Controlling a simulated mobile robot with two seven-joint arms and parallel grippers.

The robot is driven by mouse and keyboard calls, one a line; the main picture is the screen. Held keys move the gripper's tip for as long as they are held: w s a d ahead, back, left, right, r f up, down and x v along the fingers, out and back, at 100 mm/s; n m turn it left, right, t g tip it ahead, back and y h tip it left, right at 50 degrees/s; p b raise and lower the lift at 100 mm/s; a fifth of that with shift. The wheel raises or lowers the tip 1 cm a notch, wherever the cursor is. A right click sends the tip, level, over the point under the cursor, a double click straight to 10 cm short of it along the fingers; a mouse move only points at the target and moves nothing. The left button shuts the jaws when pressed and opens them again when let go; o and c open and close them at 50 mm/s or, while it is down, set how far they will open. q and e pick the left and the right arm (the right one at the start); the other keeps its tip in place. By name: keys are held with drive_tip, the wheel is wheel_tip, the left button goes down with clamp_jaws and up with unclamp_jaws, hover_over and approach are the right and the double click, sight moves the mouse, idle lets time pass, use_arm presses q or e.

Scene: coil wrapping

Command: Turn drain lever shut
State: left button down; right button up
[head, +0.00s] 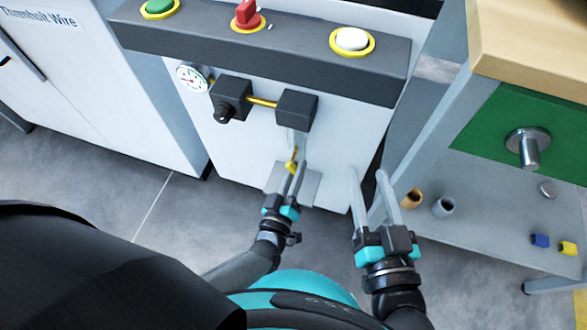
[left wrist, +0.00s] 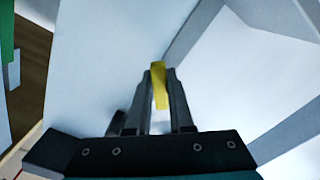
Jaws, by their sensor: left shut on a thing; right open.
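The drain lever (head: 291,166) is a small yellow handle low on the front of the white machine, below a dark block. My left gripper (head: 297,170) is shut on it, with the fingers reaching up from below. In the left wrist view the yellow lever (left wrist: 159,85) stands between the two fingertips (left wrist: 161,78). The fingers hide part of the lever, and its pivot is hard to make out. My right gripper (head: 368,177) is open and empty, to the right of the lever near the machine's right edge.
A dark block (head: 297,110) joins a black regulator (head: 231,98) by a yellow pipe, with a gauge (head: 192,78) at left. Above are a green button (head: 159,6), a red switch (head: 248,15) and a white button (head: 352,39). A shelved bench (head: 490,200) stands at right.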

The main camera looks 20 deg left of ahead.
use_arm(q)
drive_tip(key=n, duration=0.4)
drive_tip(key=shift+d+r+n, duration=0.3)
drive_tip(key=shift+r, duration=0.05)
drive_tip(key=shift+d+r+n, duration=0.1)
drive_tip(key=shift+r+n, duration=0.15)
drive_tip(key=shift+n, duration=0.8)
drive_tip(key=shift+d+r+n, duration=0.1)
drive_tip(key=shift+r+n, duration=0.1)
drive_tip(key=shift+n, duration=0.85)
drive_tip(key=c, duration=0.8)
unclamp_jaws()
drive_tip(key=shift+s, duration=0.1)
